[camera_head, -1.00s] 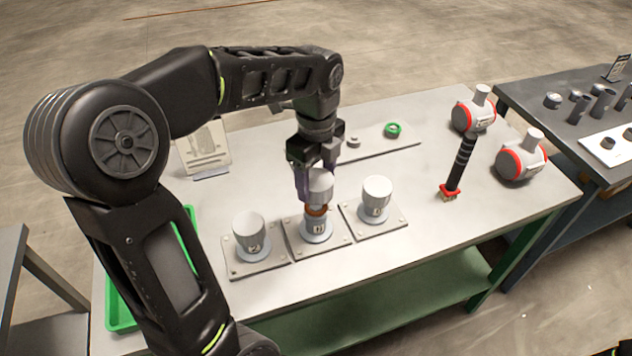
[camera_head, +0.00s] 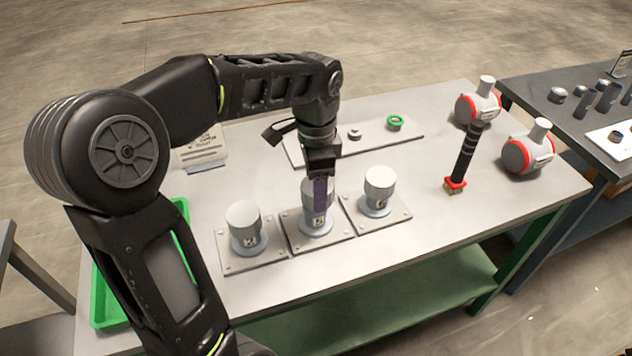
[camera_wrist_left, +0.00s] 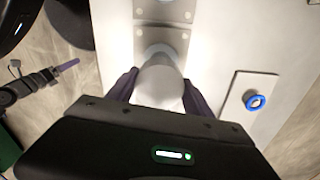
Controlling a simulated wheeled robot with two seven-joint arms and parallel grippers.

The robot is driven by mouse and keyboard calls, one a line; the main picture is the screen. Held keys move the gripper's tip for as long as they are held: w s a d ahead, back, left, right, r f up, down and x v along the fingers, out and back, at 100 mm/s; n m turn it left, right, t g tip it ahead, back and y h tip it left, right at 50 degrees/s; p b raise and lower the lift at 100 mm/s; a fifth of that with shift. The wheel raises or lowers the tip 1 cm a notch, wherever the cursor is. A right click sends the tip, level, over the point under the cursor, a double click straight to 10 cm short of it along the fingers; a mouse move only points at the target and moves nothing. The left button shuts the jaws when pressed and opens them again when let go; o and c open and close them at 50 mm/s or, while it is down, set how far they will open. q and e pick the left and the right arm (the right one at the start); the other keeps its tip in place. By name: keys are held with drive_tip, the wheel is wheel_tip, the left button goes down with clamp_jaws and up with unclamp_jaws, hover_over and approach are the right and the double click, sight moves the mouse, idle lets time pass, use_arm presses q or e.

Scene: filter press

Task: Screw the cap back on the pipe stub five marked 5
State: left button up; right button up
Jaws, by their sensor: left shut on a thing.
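The middle pipe stub (camera_head: 315,229) stands upright on a square bolted plate. Its number label is too small to read surely. A pale grey cap (camera_wrist_left: 160,84) sits upright on top of this stub, with no thread showing between them in the head view. My left gripper (camera_head: 320,198) points down over the stub and is shut on the cap. In the left wrist view the cap is between its two dark fingers. My right gripper (camera_wrist_left: 74,64) shows small at the left of the left wrist view, its jaws too small to judge.
Capped stubs stand close by on the left (camera_head: 245,222) and right (camera_head: 379,186). Behind is a board with a green ring (camera_head: 395,123); a blue ring (camera_wrist_left: 255,102) shows in the wrist view. A brush (camera_head: 463,160) and red-banded housings (camera_head: 527,150) stand right. A green tray (camera_head: 103,298) lies left.

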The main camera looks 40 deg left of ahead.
use_arm(q)
drive_tip(key=shift+f+b, duration=0.35)
drive_tip(key=shift+f, duration=0.4)
drive_tip(key=shift+s+f, duration=0.1)
drive_tip(key=shift+f, duration=0.15)
drive_tip(key=shift+c, duration=1.4)
drive_tip(key=shift+f, duration=0.2)
clamp_jaws()
drive_tip(key=shift+a+f, duration=0.1)
drive_tip(key=shift+f, duration=0.05)
drive_tip(key=shift+b, duration=0.35)
wheel_tip(320, 180, up, 8)
drive_tip(key=p, duration=0.6)
drive_tip(key=shift+p, duration=0.3)
